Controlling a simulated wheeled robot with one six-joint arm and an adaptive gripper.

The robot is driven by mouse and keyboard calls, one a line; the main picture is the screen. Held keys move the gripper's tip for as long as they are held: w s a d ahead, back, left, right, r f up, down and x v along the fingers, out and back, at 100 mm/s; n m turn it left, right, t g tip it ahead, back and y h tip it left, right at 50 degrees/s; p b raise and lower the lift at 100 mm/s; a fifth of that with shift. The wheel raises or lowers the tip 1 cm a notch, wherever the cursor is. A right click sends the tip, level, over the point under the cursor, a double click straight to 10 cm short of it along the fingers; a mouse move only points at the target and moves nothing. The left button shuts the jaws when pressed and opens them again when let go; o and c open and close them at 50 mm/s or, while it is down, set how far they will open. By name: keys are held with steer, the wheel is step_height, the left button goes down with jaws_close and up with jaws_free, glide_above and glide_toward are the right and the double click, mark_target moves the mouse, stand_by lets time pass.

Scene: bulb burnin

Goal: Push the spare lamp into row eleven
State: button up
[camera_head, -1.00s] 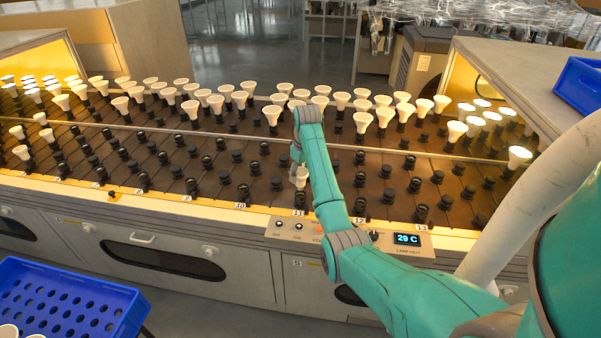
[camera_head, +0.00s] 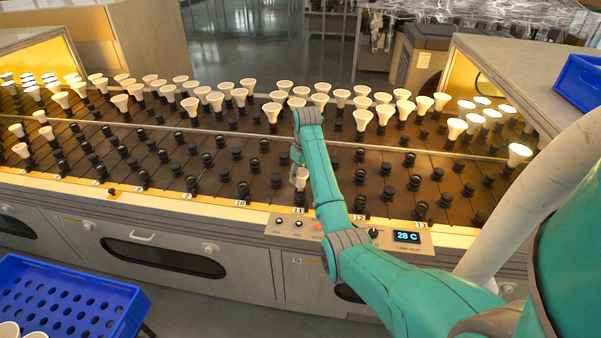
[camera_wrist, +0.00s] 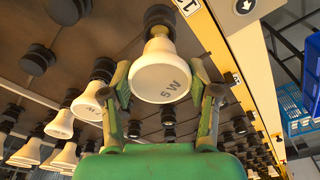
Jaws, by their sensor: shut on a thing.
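The spare lamp (camera_wrist: 160,75) is a white cone-shaped bulb with "5 W" on its face. My gripper (camera_wrist: 160,82) has its two fingers closed on the lamp's sides. The lamp's narrow end points at a black socket (camera_wrist: 158,16) beside a partly cut-off row label (camera_wrist: 187,6). The narrow end lines up with the socket, but I cannot tell how deep it sits. In the head view the lamp (camera_head: 301,178) is at the front edge of the rack, just above the row 11 label (camera_head: 299,210). My arm hides part of that row.
Empty black sockets fill the front rows; many white lamps (camera_head: 362,119) stand in the rows behind. A control panel with a temperature display (camera_head: 407,237) sits on the front ledge to the right. A blue crate (camera_head: 70,300) stands at lower left, another blue bin (camera_head: 580,82) at upper right.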

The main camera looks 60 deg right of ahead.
steer(key=shift+f, duration=1.3)
steer(key=o, duration=1.2)
steer(key=shift+o, duration=0.2)
steer(key=shift+r, duration=0.1)
steer(key=r, duration=0.5)
steer(key=s+r, duration=0.1)
steer(key=r, duration=0.1)
steer(key=shift+a+r, duration=0.15)
